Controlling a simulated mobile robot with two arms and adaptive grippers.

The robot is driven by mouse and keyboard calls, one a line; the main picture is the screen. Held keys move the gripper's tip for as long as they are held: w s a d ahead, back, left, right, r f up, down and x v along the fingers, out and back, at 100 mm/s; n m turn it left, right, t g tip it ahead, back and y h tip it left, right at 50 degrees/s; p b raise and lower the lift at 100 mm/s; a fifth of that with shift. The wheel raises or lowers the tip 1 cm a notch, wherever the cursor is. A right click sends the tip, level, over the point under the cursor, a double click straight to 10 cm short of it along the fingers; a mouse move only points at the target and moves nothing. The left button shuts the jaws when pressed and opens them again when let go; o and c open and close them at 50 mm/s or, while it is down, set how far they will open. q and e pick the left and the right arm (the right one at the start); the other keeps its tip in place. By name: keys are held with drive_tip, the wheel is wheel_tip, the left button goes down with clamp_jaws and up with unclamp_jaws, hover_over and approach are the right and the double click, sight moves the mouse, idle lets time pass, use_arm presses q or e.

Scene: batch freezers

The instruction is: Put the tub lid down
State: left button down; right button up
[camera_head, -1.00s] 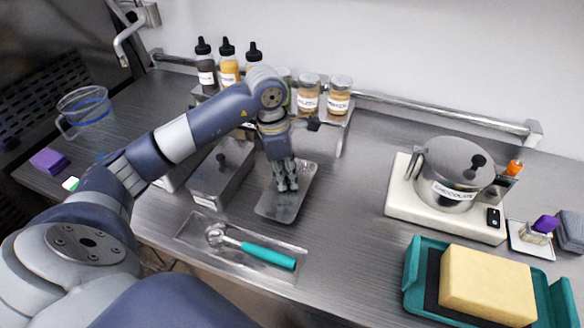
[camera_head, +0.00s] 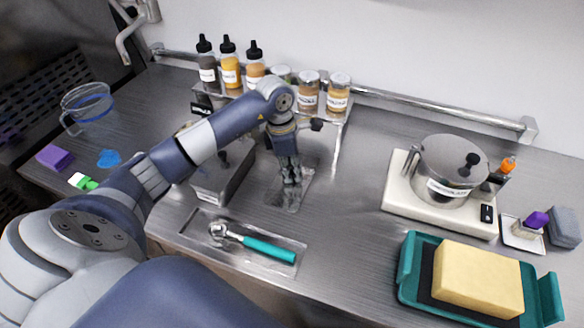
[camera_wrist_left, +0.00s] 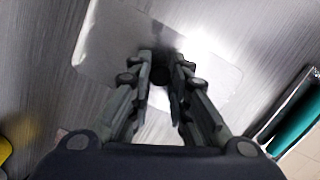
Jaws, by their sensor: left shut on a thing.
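The tub lid (camera_head: 307,183) is a flat, shiny metal rectangle at the middle of the counter. My left gripper (camera_head: 291,182) points down over it and covers its middle. In the left wrist view the lid (camera_wrist_left: 105,45) lies beneath the fingers, and a dark knob (camera_wrist_left: 160,73) sits between the fingertips (camera_wrist_left: 162,62). The gripper is shut on this knob. The lid looks level and at or very near the counter; contact is hard to tell. A metal tub (camera_head: 222,180) stands just left of the lid, partly hidden by my arm. My right gripper is not in view.
A tray (camera_head: 190,236) with a teal-handled scoop (camera_head: 268,250) lies in front. Bottles (camera_head: 230,70) and jars (camera_head: 338,95) stand on a raised shelf behind. A pot (camera_head: 450,165) on a white base and a teal tray (camera_head: 408,270) are at right. Counter between is clear.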

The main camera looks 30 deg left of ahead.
use_arm(q)
drive_tip(key=shift+f, duration=0.2)
drive_tip(key=c, duration=1.5)
unclamp_jaws()
drive_tip(key=shift+r, duration=0.1)
drive_tip(key=shift+r, duration=0.2)
drive_tip(key=shift+a+r, duration=0.1)
drive_tip(key=shift+r, duration=0.25)
drive_tip(key=r+b, duration=0.1)
drive_tip(key=r, duration=0.2)
drive_tip(key=r+b, duration=0.1)
drive_tip(key=r, duration=0.3)
drive_tip(key=s+a+r+b, duration=0.1)
drive_tip(key=r, duration=0.3)
drive_tip(key=shift+a, duration=0.1)
